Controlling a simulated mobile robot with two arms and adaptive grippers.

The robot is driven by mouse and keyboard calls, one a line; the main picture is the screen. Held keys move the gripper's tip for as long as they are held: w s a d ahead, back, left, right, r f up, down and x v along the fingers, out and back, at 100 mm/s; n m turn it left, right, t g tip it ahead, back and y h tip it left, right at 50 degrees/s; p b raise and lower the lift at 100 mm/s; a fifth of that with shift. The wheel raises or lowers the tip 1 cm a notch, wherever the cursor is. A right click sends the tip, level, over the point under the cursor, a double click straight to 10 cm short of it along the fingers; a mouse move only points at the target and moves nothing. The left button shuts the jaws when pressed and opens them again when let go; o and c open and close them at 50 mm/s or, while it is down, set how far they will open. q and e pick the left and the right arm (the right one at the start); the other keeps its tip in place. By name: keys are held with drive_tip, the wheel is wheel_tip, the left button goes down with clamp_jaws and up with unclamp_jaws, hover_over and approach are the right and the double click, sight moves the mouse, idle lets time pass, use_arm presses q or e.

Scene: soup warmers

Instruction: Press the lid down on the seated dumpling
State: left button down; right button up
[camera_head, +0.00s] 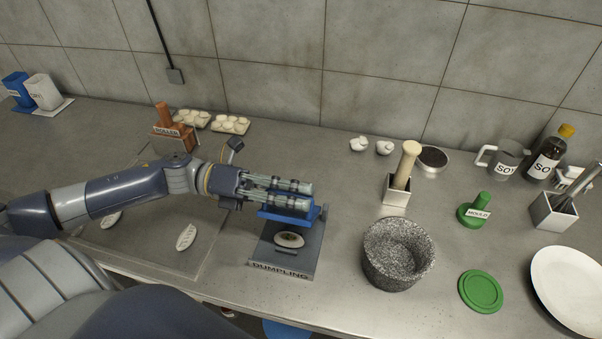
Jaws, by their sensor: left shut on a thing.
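The dumpling press (268,258) is a grey block labelled DUMPLING on the counter's front part. Its blue lid (290,217) stands raised at the back of the press. A whitish dumpling (289,240) with a darker middle sits on the press in front of the lid. My left gripper (308,195) reaches in from the left and is shut on the blue lid, at its upper part; the fingers hide part of it. My right gripper is not in view.
A stone mortar (398,255) stands close to the right of the press. A green disc (480,291), a green mould stamp (475,209) and a white plate (570,290) are farther right. Loose dumplings (186,237) lie on the board at left. Two dumpling trays (230,124) are behind.

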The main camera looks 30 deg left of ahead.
sight(312, 225)
use_arm(q)
drive_tip(key=s+f+m, duration=0.1)
drive_tip(key=s+d+f+m, duration=0.1)
drive_tip(key=s+m, duration=0.1)
drive_tip(key=shift+s+f, duration=0.25)
drive_tip(key=shift+s+d+f+m+b, duration=0.1)
drive_tip(key=shift+s+f+m+b, duration=0.3)
drive_tip(key=shift+f, duration=0.25)
drive_tip(key=shift+s+d+f+m+b, duration=0.1)
drive_tip(key=shift+s+f+m+b, duration=0.15)
drive_tip(key=shift+s+f+m, duration=0.35)
drive_tip(key=shift+w+f, duration=0.1)
drive_tip(key=c, duration=1.7)
unclamp_jaws()
drive_tip(key=shift+a, duration=0.1)
